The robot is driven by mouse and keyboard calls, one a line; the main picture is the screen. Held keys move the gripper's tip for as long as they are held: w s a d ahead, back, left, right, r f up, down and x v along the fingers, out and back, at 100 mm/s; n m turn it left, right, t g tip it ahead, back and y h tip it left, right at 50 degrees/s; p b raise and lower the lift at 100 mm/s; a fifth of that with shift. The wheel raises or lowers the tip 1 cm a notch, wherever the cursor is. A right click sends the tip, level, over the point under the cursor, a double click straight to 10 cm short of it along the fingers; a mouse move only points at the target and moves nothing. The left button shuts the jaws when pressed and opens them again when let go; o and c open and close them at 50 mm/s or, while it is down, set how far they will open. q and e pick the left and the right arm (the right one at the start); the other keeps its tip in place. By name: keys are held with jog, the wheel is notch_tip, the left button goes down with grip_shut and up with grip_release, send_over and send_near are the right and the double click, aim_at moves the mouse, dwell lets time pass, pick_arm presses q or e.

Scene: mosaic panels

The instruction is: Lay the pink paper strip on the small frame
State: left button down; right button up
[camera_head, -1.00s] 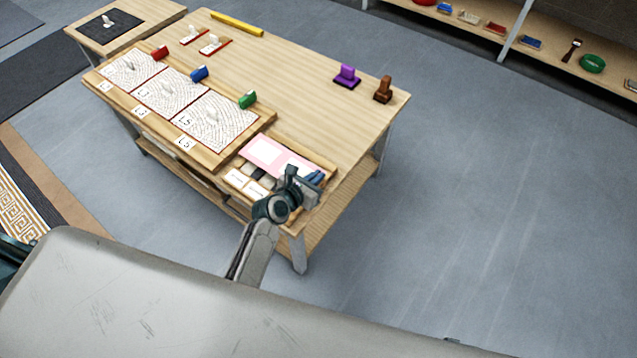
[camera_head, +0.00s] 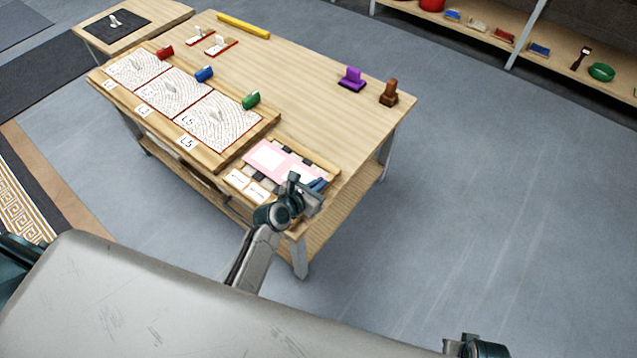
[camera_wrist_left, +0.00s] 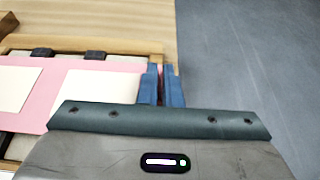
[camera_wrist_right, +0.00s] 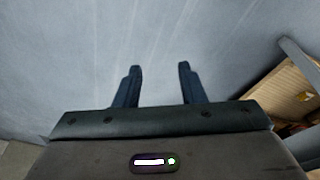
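The pink paper strip (camera_head: 268,157) has pale rectangular panels. It lies over the small wooden frame (camera_head: 318,156) at the table's near right corner. In the left wrist view the strip (camera_wrist_left: 45,115) covers most of the frame, and dark blocks show past its far edge. I cannot tell whether it touches the blocks. My left gripper (camera_head: 314,186) is at the strip's right end; in the left wrist view its fingers (camera_wrist_left: 161,72) are close together on that end. My right gripper (camera_wrist_right: 160,72) is open and empty above the floor.
White label cards (camera_head: 246,186) lie at the frame's near side. A long board with several patterned panels (camera_head: 218,121) is to its left. A purple stamp (camera_head: 351,79) and a brown stamp (camera_head: 389,93) stand at the far right. The table middle is clear.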

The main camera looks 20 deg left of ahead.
pick_arm(q)
jog(key=shift+f, duration=0.25)
pick_arm(e)
jog(key=shift+r, duration=0.1)
pick_arm(q)
jog(key=c, duration=1.6)
grip_release()
